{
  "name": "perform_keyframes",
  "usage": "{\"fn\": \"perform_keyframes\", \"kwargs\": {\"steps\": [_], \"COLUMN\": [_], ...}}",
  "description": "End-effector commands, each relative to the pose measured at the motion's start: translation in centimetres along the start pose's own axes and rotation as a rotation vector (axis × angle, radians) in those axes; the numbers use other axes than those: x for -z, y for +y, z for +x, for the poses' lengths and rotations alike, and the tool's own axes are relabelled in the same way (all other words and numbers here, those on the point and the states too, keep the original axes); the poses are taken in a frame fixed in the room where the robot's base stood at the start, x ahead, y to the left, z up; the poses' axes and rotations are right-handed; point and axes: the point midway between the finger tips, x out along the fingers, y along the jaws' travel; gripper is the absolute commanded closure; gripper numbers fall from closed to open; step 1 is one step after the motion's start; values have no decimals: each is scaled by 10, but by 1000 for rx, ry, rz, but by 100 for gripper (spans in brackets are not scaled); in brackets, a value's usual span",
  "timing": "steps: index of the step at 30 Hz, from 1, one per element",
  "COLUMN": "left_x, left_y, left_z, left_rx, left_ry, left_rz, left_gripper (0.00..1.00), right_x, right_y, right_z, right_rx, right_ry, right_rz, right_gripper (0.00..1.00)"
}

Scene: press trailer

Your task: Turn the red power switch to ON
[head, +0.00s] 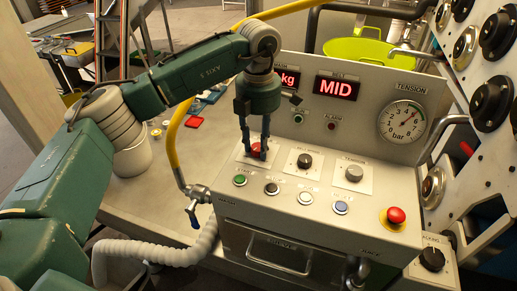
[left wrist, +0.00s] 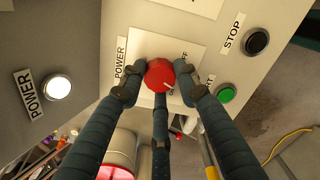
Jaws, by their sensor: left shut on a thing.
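The red power switch (left wrist: 159,75) is a round knob on a white plate (left wrist: 185,50) labelled POWER. It has a pale pointer line, which in the left wrist view points to the lower right, below the partly hidden OFF label. In the head view the knob (head: 254,149) shows between the fingers on the sloped control panel. My left gripper (left wrist: 160,88) is shut on the knob, with two fingers at its sides and one below it. In the head view this gripper (head: 254,152) points down onto the knob. The ON label is not clearly readable. My right gripper is not in view.
The panel also has a green button (head: 239,180), a black dial (head: 304,161), a grey TENSION knob (head: 354,173) and a red stop button (head: 395,215). A display reads MID (head: 336,87). A yellow hose (head: 172,140) runs at the panel's left. A white lamp (left wrist: 57,87) sits beside another POWER label.

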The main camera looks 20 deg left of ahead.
Motion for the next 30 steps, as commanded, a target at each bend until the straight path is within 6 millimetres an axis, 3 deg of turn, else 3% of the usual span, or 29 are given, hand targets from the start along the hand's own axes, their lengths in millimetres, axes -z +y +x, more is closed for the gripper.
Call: {"fn": "perform_keyframes", "kwargs": {"steps": [15, 30], "left_x": [-1, -1], "left_y": [2, 2], "left_z": [-2, -3], "left_rx": [-5, -7], "left_ry": [-5, -6], "left_rz": [344, 413], "left_gripper": [95, 95], "right_x": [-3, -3], "right_y": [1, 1], "right_z": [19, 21], "right_rx": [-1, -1], "right_ry": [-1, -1], "right_rz": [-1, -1], "right_gripper": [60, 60]}}
